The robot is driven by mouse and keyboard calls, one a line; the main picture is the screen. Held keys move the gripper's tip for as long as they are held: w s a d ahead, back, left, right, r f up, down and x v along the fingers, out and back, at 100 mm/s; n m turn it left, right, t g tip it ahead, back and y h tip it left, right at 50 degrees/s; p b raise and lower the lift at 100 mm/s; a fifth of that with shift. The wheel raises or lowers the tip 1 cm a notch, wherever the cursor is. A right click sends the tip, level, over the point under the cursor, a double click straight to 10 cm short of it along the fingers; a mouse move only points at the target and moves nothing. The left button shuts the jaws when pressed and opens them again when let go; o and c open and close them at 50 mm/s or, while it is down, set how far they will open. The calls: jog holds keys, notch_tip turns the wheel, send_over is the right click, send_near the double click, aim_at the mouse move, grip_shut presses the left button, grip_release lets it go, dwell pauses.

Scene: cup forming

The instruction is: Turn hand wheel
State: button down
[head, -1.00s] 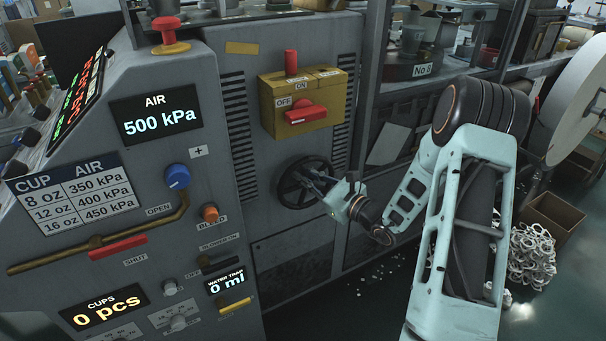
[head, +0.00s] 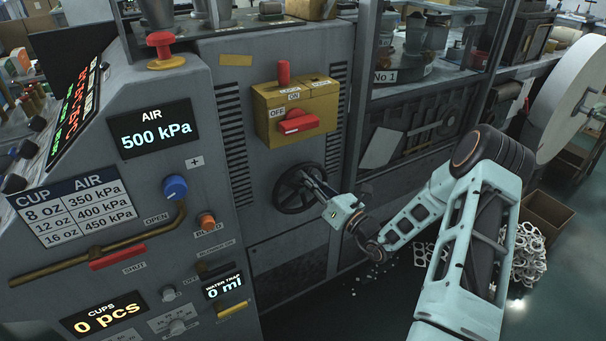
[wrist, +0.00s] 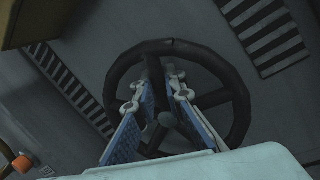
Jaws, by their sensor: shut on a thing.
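The black hand wheel (head: 283,199) sits on the grey machine front, below the yellow switch box. In the wrist view the wheel (wrist: 245,110) fills the middle, with its rim, spokes and hub showing. My gripper (head: 309,181) reaches it from the right in the head view. In the wrist view the two blue-padded fingers of my gripper (wrist: 165,98) stand on either side of a spoke near the hub, shut on the wheel. The exact contact is partly hidden between the pads.
The yellow switch box (head: 325,111) with a red handle (head: 298,122) is just above the wheel. The control panel with a blue knob (head: 175,188) and an orange bleed button (head: 207,221) stands to the left. Vent slots flank the wheel area.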

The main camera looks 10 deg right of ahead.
jog(key=m, duration=0.2)
jog(key=d+m+t+p, duration=0.1)
jog(key=m, duration=0.1)
jog(key=f+m+h, duration=0.1)
jog(key=shift+w+d+m+t+p, duration=0.2)
jog(key=shift+m+t+p, duration=0.1)
jog(key=shift+m+p, duration=0.1)
jog(key=shift+w+d+f+m+t+h+p, duration=0.1)
jog(key=shift+f+m+t+h+p, duration=0.2)
jog(key=shift+m, duration=0.75)
jog(key=shift+d+f+m+t+h+p, duration=0.1)
jog(key=shift+f+m+h+p, duration=0.3)
jog(key=shift+m, duration=0.6)
jog(key=shift+w+d+f+m+t+h+p, duration=0.15)
jog(key=shift+m+h, duration=0.35)
jog(key=shift+m, duration=0.55)
jog(key=shift+s, duration=0.1)
jog(key=c, duration=2)
grip_release()
jog(key=v, duration=1.2)
